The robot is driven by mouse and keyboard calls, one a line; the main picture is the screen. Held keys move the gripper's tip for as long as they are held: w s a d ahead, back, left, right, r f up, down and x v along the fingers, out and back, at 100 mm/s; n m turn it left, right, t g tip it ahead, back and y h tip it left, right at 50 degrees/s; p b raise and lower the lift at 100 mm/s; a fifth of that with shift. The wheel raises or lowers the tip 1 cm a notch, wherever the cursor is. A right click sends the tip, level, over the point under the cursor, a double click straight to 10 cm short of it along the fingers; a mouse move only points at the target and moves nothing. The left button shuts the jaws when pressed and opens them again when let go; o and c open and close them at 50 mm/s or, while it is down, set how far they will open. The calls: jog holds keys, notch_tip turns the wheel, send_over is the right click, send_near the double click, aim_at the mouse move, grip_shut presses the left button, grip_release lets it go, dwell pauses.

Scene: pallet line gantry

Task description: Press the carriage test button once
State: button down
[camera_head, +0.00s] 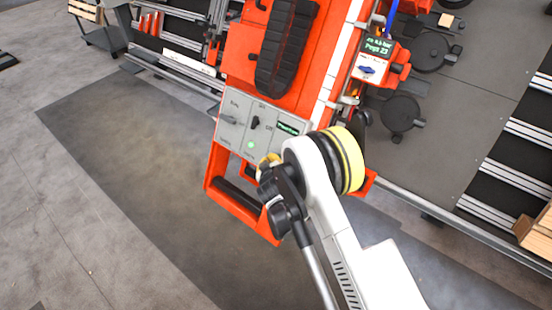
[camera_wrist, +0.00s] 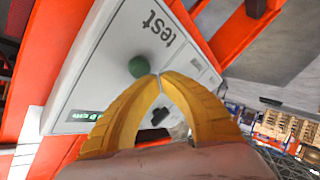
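The grey control panel (camera_head: 240,125) is on the front of the orange carriage (camera_head: 238,65). In the wrist view, the panel (camera_wrist: 90,60) carries a round green button (camera_wrist: 139,66) with the word "test" printed beside it. My gripper (camera_wrist: 160,76) has its two yellow fingers together at the tips, with nothing seen between them. The tips appear just beside the button; I cannot tell whether they touch it. In the head view my gripper (camera_head: 268,162) is partly hidden by my wrist, at the panel's lower right. That part of the panel is covered.
An orange frame with a black handle (camera_head: 238,195) sticks out below the panel. Bare floor (camera_head: 120,140) lies left of the carriage.

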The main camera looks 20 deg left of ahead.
jog(key=shift+s, duration=0.1)
jog(key=s, duration=0.1)
jog(key=s+a+r, duration=0.1)
jog(key=s+r, duration=0.1)
jog(key=s, duration=0.1)
jog(key=shift+a+r, duration=0.2)
jog(key=shift+a, duration=0.15)
dwell(0.8)
